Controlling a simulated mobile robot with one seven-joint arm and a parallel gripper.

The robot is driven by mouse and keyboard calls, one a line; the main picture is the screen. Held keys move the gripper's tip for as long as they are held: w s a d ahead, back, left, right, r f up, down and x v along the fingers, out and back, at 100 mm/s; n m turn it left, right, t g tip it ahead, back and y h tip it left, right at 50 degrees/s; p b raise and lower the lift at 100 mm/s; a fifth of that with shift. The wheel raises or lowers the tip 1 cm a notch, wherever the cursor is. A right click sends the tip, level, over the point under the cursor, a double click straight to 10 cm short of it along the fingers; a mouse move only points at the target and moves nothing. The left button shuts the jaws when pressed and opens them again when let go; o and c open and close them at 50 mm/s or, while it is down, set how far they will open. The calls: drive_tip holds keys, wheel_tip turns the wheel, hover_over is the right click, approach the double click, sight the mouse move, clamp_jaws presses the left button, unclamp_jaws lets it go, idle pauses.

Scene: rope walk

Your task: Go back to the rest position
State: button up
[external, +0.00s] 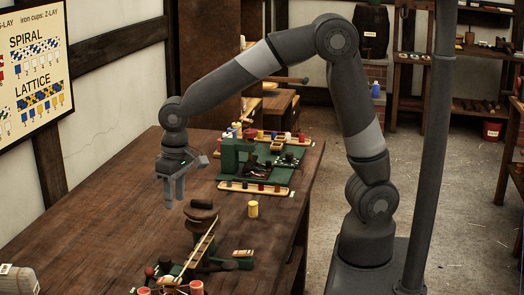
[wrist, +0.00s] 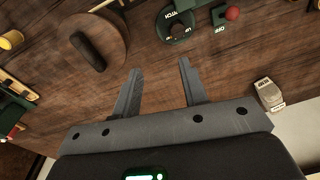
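My gripper (external: 174,191) hangs over the left part of the wooden table (external: 95,215), pointing down. In the wrist view the two fingers of my gripper (wrist: 158,85) stand well apart with only bare table between them. It holds nothing. In the external view my arm arches up from its base on the right and reaches left over the table.
A round wooden piece with a dark handle (wrist: 93,45) lies near my fingers. A yellow cup (external: 253,210) stands on the table. A green rig (external: 235,157) and trays stand behind. Rope-making tools (external: 190,265) fill the front. Bare table lies to the left.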

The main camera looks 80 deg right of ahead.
drive_tip(key=s+d+r+t, duration=0.2)
drive_tip(key=s+d+r, duration=0.75)
drive_tip(key=s, duration=0.25)
drive_tip(key=s+d+n+t, duration=0.1)
drive_tip(key=s+d, duration=0.4)
drive_tip(key=s, duration=0.6)
drive_tip(key=shift+s+r+n+t, duration=0.25)
drive_tip(key=shift+s+n+t, duration=0.1)
drive_tip(key=shift+t, duration=0.55)
drive_tip(key=shift+o, duration=0.4)
idle(0.5)
